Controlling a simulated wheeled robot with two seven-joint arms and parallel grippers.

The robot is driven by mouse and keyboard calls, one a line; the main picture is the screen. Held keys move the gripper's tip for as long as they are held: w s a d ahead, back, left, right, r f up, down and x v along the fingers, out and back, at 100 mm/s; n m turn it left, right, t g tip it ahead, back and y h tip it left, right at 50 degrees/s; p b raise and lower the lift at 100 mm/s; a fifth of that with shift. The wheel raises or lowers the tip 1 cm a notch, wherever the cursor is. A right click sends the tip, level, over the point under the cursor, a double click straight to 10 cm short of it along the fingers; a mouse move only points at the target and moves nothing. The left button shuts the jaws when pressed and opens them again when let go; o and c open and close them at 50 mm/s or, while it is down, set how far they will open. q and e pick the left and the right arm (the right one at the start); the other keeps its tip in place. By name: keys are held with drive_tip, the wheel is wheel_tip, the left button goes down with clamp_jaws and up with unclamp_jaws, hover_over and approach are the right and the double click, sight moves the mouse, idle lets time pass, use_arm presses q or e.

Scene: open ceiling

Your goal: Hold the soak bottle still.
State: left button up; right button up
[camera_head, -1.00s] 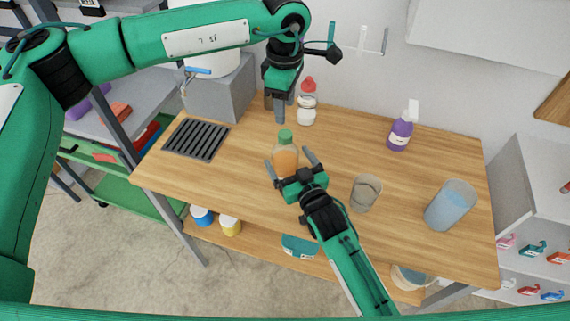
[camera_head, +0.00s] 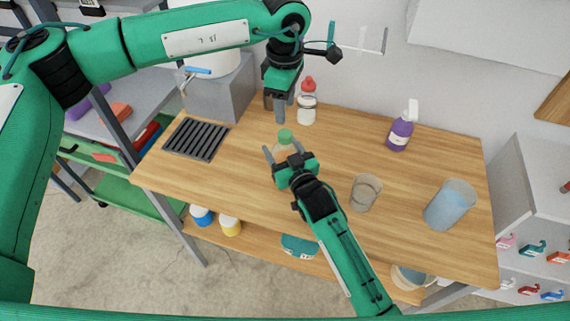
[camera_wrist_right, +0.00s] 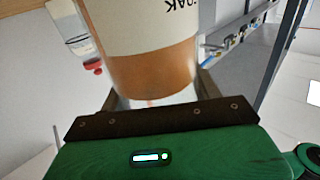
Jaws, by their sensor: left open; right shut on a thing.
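The soak bottle (camera_head: 280,151) has a green cap and orange contents, and stands on the wooden table. My right gripper (camera_head: 284,154) is shut on it from the near side and hides its lower part. In the right wrist view the bottle (camera_wrist_right: 150,65) fills the space between the fingers, and part of its label, "OAK", shows. My left gripper (camera_head: 274,108) is open and empty, higher up behind the bottle, beside the red-capped bottle (camera_head: 307,110).
On the table (camera_head: 250,200) stand a purple spray bottle (camera_head: 399,134), an empty-looking grey cup (camera_head: 364,193) and a jug of bluish liquid (camera_head: 450,206). A black drain grate (camera_head: 197,139) lies at the left. The table between the soak bottle and the spray bottle is clear.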

sight(285, 133)
clamp_jaws()
use_arm(q)
drive_tip(key=m, duration=1)
drive_tip(key=shift+m, duration=0.3)
drive_tip(key=m, duration=1.1)
drive_tip(key=shift+m, duration=0.4)
drive_tip(key=shift+f, duration=4)
drive_tip(key=shift+c, duration=0.4)
